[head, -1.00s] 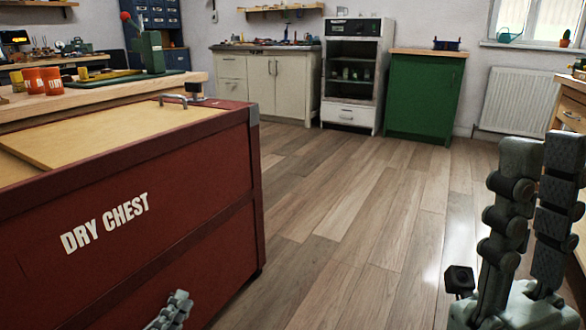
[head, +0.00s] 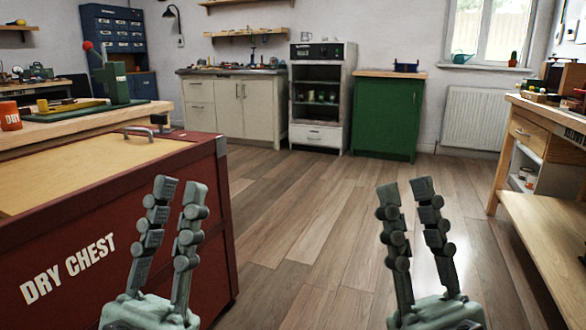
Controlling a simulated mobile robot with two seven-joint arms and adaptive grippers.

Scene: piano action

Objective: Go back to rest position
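My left gripper (head: 181,184) is at the lower left in the head view, its two grey fingers pointing up and apart, with nothing between them. It shows in front of the red dry chest (head: 110,240). My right gripper (head: 404,186) is at the lower right, over the wooden floor. Its fingers also stand apart and empty. Both grippers are at about the same height in the picture, and neither visibly touches anything.
The dry chest with its handle (head: 138,131) stands at left, a wooden bench (head: 515,195) at right. A cream cabinet (head: 235,112), an oven-like unit (head: 320,135) and a green cabinet (head: 385,118) line the back. The floor (head: 300,190) between is clear.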

